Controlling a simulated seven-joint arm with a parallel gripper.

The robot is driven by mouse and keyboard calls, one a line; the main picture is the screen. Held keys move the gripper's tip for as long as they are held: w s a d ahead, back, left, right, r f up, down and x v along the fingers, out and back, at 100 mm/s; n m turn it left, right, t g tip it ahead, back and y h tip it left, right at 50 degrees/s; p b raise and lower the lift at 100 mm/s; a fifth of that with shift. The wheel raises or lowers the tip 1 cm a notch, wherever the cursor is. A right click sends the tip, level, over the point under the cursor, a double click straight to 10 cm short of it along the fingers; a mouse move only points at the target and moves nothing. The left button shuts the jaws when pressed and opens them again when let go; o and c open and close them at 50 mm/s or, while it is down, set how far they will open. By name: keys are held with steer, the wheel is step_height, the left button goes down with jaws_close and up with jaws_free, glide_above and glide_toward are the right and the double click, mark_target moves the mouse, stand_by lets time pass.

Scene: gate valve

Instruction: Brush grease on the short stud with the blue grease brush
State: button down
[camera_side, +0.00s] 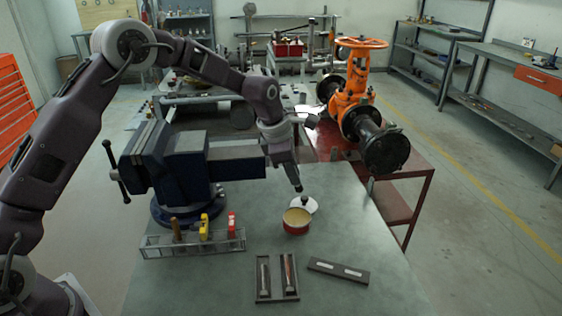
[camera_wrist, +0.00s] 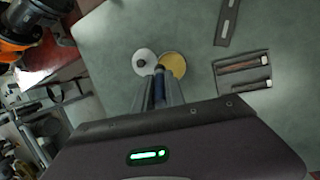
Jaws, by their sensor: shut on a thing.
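My gripper (camera_side: 290,172) is shut on the blue grease brush (camera_wrist: 159,86), which shows as a bit of blue between the fingers in the wrist view. In the side view its dark lower end points down over the table, just above and behind the grease tin (camera_side: 296,228). The tin is red, open and filled with yellowish grease; it also shows in the wrist view (camera_wrist: 175,63). A dark tray (camera_side: 277,297) near the front holds two slim pieces in separate slots. I cannot tell which thing is the short stud. The brush bristles are not clear.
A white lid with a black knob (camera_side: 310,206) lies behind the tin. A rack (camera_side: 190,248) holds brown, yellow and red-handled tools. A dark slotted strip (camera_side: 338,271) lies right of the tray. A blue vise (camera_side: 185,165) and an orange valve (camera_side: 352,100) stand behind.

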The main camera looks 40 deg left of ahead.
steer(key=shift+a+f, duration=0.1)
steer(key=shift+f, duration=4.05)
steer(key=shift+f, duration=0.6)
steer(key=shift+r, duration=3.55)
